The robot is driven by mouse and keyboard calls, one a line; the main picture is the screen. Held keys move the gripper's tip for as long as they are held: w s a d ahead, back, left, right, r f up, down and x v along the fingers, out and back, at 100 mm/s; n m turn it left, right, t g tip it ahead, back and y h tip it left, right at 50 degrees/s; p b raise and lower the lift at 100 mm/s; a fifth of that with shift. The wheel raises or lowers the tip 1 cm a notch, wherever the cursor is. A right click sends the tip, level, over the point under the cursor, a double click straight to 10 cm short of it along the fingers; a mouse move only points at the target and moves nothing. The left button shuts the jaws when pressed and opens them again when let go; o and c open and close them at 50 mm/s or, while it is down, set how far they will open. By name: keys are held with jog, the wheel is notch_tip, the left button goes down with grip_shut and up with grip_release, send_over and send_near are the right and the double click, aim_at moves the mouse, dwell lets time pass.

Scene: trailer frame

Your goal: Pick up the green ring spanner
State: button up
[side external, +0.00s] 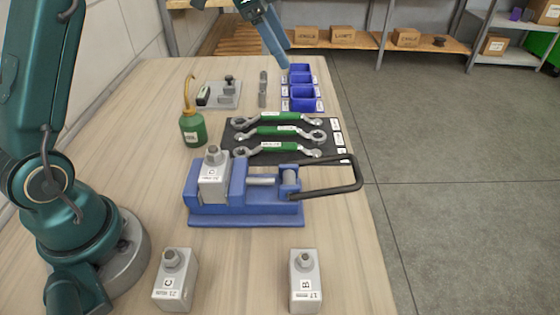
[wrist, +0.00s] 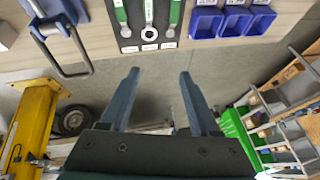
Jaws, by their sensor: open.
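Three spanners with green grips lie side by side on a black labelled mat (side external: 228,152) on the bench: a far one (side external: 280,116), a middle one (side external: 280,131) and a near one (side external: 278,148). Their ring ends show as steel loops; the label print is too small to read. In the wrist view the spanners (wrist: 148,14) are at the top edge, partly cut off. My gripper (side external: 284,64) is at the back of the bench, by the blue bins, beyond the spanners. In the wrist view my gripper (wrist: 158,72) is open and empty, with floor showing between its fingers.
Blue bins (side external: 303,104) stand behind the mat. A blue vise (side external: 245,212) with a long black handle (side external: 357,178) clamps a grey block in front of it. A green oil can (side external: 193,130) stands left. Two blocks (side external: 305,280) (side external: 175,280) stand at the front.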

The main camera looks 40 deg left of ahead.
jog(key=g, duration=0.1)
send_over(278, 114)
notch_tip(278, 114, down, 8)
jog(key=shift+n+g+h, duration=0.4)
jog(key=shift+n+g, duration=0.1)
jog(key=shift+n, duration=0.2)
jog(key=f, duration=0.2)
jog(key=s+a+f, duration=0.1)
jog(key=f, duration=0.3)
jog(key=shift+s+a+f, duration=0.2)
jog(key=shift+a+f, duration=0.05)
jog(key=shift+f, duration=0.15)
jog(key=shift+x, duration=2.3)
grip_shut()
